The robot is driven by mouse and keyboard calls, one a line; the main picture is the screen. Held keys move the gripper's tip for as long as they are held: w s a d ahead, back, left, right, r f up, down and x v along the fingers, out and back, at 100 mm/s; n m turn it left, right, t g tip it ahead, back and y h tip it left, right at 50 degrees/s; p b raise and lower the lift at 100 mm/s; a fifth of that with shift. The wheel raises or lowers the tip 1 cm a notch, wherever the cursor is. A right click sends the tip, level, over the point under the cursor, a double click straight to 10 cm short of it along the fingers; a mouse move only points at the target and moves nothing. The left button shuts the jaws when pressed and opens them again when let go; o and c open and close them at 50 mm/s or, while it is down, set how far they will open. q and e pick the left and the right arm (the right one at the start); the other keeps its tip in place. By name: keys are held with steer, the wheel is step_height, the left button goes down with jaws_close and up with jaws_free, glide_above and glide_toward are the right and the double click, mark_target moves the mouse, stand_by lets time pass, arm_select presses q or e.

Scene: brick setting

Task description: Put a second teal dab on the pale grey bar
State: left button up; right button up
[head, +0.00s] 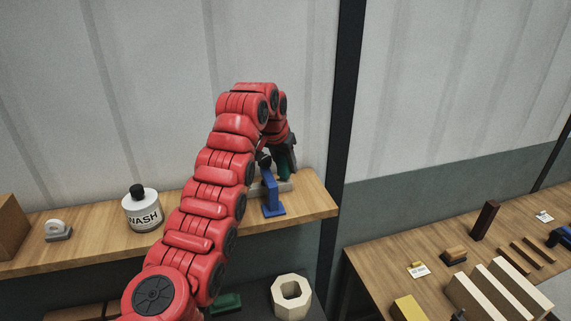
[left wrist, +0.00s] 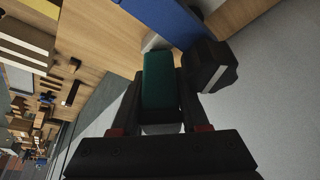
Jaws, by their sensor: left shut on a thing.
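My left gripper (head: 288,155) is at the right end of the wooden shelf, shut on a teal block-like piece (left wrist: 160,82); the teal piece also shows in the head view (head: 284,168). A pale part shows at its near end in the left wrist view. The pale grey bar (head: 284,187) lies on the shelf, partly hidden by a blue upright piece (head: 271,196), which also shows in the left wrist view (left wrist: 158,15). The teal piece is close above or against the bar; I cannot tell if they touch. No dab is visible. My right gripper is out of view.
A white WASH bottle (head: 142,210) with a black cap and a small grey stand (head: 58,231) are further left on the shelf (head: 105,237). A dark faceted piece (left wrist: 210,68) is beside the teal piece. A lower bench (head: 365,262) at right holds several blocks.

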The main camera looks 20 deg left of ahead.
arm_select(q)
steer(key=shift+f+b, duration=0.3)
steer(key=shift+f, duration=0.15)
stand_by(0.4)
steer(key=shift+f+b, duration=0.15)
steer(key=shift+b, duration=0.2)
stand_by(1.2)
steer(key=shift+r+p, duration=0.55)
steer(key=shift+r, duration=0.75)
step_height(320, 180, up, 2)
steer(key=shift+r+p, duration=0.2)
steer(key=shift+p, duration=0.4)
steer(key=shift+r+p, duration=0.75)
steer(key=shift+r, duration=0.4)
